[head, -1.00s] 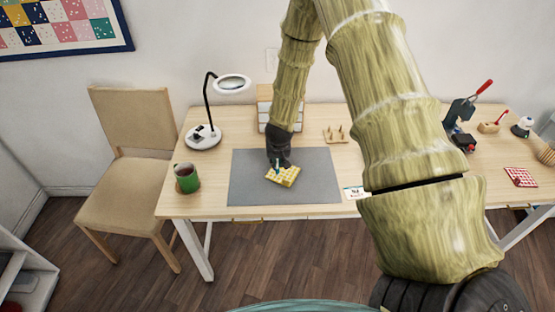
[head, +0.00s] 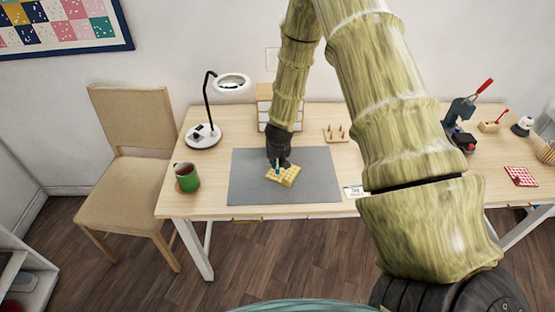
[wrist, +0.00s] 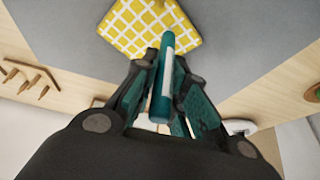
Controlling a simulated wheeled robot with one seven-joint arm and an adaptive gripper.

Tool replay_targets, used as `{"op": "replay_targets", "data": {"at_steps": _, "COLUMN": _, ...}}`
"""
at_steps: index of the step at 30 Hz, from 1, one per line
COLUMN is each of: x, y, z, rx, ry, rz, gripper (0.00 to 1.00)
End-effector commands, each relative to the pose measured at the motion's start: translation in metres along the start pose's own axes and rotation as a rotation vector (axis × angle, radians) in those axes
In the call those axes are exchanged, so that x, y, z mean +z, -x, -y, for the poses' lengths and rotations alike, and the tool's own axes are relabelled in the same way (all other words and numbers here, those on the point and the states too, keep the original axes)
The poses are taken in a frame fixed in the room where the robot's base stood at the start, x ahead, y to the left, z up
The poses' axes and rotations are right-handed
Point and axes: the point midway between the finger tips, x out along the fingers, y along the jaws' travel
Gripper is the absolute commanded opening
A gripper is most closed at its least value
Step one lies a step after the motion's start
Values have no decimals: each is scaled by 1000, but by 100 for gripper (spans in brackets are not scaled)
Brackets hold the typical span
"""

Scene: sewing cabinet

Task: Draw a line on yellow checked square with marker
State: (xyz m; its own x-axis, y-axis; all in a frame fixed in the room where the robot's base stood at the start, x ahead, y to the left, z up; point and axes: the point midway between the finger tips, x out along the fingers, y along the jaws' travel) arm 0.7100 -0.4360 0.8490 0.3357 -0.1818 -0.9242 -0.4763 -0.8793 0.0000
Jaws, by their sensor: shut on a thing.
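The yellow checked square (head: 285,177) lies on the grey mat (head: 245,186) on the table. It also shows at the top of the wrist view (wrist: 150,26). My gripper (head: 279,163) is over the far side of the square. In the wrist view, my gripper (wrist: 163,85) is shut on a teal marker (wrist: 166,60) with a pale label strip. The marker's end reaches over the edge of the square. I cannot tell whether its tip touches the cloth.
A green mug (head: 187,180) stands left of the mat and a magnifier lamp (head: 204,134) behind it. A wooden peg rack (head: 336,136) and small drawers (head: 264,110) are at the back. A red checked square (head: 521,176) lies far right. The mat around the yellow square is clear.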

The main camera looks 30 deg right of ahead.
Motion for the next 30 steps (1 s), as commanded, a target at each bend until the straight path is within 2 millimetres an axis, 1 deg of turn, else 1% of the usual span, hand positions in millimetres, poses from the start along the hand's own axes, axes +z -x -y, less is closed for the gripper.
{"op": "replay_targets", "data": {"at_steps": 30, "x": -10, "y": -4, "z": -3, "rx": 0, "ry": 0, "rz": 0, "gripper": 3}}
